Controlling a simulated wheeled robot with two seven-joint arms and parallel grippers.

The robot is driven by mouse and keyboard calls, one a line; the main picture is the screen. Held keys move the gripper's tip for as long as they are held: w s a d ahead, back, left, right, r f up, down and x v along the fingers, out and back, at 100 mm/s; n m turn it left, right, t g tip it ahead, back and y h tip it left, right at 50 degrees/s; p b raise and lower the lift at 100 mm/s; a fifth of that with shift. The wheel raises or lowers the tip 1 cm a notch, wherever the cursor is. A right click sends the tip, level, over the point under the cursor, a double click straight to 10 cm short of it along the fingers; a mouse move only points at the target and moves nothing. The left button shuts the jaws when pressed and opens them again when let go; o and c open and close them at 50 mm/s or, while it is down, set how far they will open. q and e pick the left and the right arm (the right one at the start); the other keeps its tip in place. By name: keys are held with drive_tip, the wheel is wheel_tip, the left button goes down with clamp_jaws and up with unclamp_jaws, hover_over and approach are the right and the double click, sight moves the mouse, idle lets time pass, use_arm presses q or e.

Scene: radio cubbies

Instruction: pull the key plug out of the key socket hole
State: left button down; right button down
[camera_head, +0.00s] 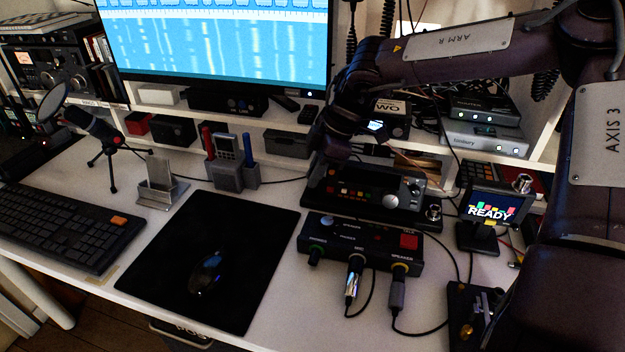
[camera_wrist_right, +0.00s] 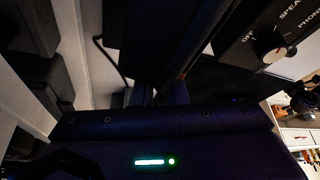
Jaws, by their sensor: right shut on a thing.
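My right gripper (camera_head: 338,152) reaches down at the left end of the black radio unit (camera_head: 375,190), in front of the shelf. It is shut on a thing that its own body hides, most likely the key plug. In the right wrist view two dark fingers (camera_wrist_right: 165,95) stand close together in shadow. I cannot make out the key socket hole or how far the plug sits in it. My left gripper is in neither view.
A black switch box (camera_head: 340,240) with cabled plugs stands in front; its knob (camera_wrist_right: 274,50) shows in the right wrist view. A small READY screen (camera_head: 489,209) stands to the right. Cubbies lie behind. The mouse mat (camera_head: 150,260) leaves room to the left.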

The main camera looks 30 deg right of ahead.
drive_tip(key=shift+r, duration=0.5)
drive_tip(key=r, duration=0.2)
drive_tip(key=shift+s+a+r, duration=0.2)
drive_tip(key=shift+a+r, duration=0.05)
drive_tip(key=shift+r, duration=0.05)
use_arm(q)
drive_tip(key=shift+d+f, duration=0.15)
use_arm(e)
drive_tip(key=s+a, duration=1.1)
drive_tip(key=a, duration=0.2)
drive_tip(key=shift+s, duration=0.15)
drive_tip(key=shift+a, duration=0.1)
